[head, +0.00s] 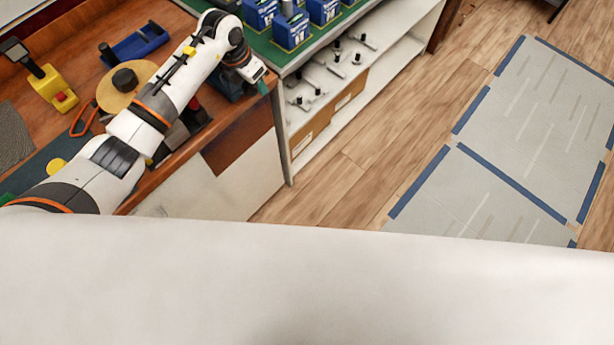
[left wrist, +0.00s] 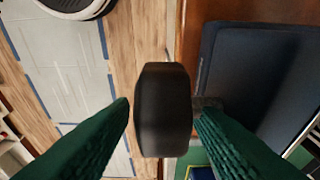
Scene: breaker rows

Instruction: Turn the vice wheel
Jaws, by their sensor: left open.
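In the left wrist view a black rounded piece (left wrist: 162,110), apparently the vice wheel seen edge-on, stands between the two green fingers of my left gripper (left wrist: 160,112). The fingers are apart, one on each side, with a visible gap at least on the left; contact on the right is unclear. In the head view my left gripper (head: 262,87) is at the bench's front right edge, mostly hidden by its wrist. A dark blue body (head: 226,84), likely the vice, shows partly behind the wrist. The wheel is not clearly visible there. My right gripper is not in view.
The wooden bench (head: 240,128) holds a yellow tool (head: 60,93), a blue tool (head: 138,44) and a round tan piece (head: 118,92). A green-topped shelf unit (head: 290,62) with blue boxes adjoins on the right. Beyond it is open wooden floor (head: 400,150).

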